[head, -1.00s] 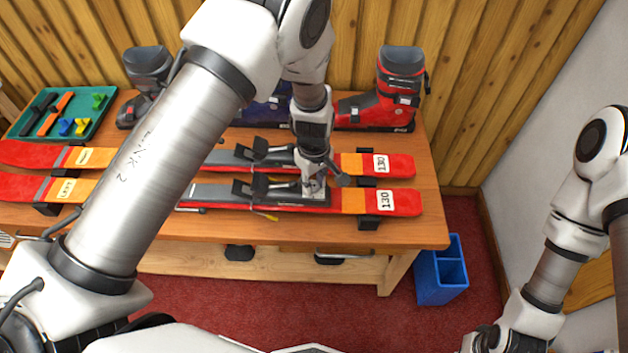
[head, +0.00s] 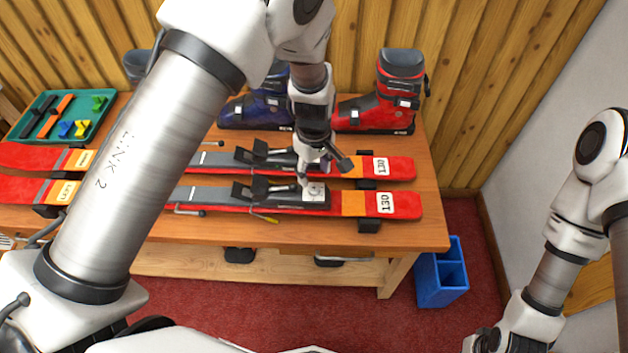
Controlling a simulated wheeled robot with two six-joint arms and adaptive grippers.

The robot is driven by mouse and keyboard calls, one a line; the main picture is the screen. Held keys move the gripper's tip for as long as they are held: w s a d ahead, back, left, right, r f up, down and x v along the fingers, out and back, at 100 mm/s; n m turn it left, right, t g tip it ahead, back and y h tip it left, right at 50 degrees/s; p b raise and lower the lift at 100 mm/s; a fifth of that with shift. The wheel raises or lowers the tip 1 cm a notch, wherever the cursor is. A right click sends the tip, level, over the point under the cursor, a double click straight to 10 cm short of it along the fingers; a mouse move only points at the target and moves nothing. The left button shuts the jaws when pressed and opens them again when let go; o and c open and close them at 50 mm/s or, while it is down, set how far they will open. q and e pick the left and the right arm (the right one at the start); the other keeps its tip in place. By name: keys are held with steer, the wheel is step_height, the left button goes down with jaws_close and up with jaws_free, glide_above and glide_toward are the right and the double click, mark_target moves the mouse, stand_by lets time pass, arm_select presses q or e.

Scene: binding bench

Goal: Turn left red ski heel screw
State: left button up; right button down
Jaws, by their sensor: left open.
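The left red ski (head: 225,198), the nearer one with the "LEFT" label (head: 64,190) at its end, lies on the bench. Its heel piece (head: 318,203) has a light plate with a round screw head (head: 313,191) on top. My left gripper (head: 314,174) is open, with its fingers just above and behind that screw. It looks slightly apart from the screw, and nothing shows between its fingers. My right gripper (head: 488,342) shows only partly at the bottom edge, and its jaws are unclear.
A second red ski (head: 350,168) lies behind the first. A blue boot (head: 245,110) and a red boot (head: 375,112) stand at the back. A green tray (head: 92,128) with small parts is at the left. A blue bin (head: 440,285) stands on the floor.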

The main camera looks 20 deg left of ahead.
arm_select(q)
step_height(320, 180, up, 7)
steer(key=shift+f, duration=0.15)
steer(key=shift+s, duration=0.1)
steer(key=g, duration=0.1)
glide_above(314, 188)
steer(key=s, duration=0.3)
step_height(314, 188, down, 5)
steer(key=s+a+f+m+g, duration=0.1)
steer(key=s+a+f+m, duration=0.15)
steer(key=s+f, duration=0.45)
steer(key=s+a+f+m, duration=0.2)
steer(key=s+a+f, duration=0.2)
steer(key=s, duration=0.8)
steer(key=s+a+f+m+g, duration=0.1)
steer(key=s+a+f+m, duration=0.3)
steer(key=s, duration=0.5)
steer(key=w+t, duration=0.1)
steer(key=w+m+t, duration=0.1)
steer(key=w+d+m+t, duration=0.1)
steer(key=w, duration=0.1)
steer(key=shift+f, duration=0.3)
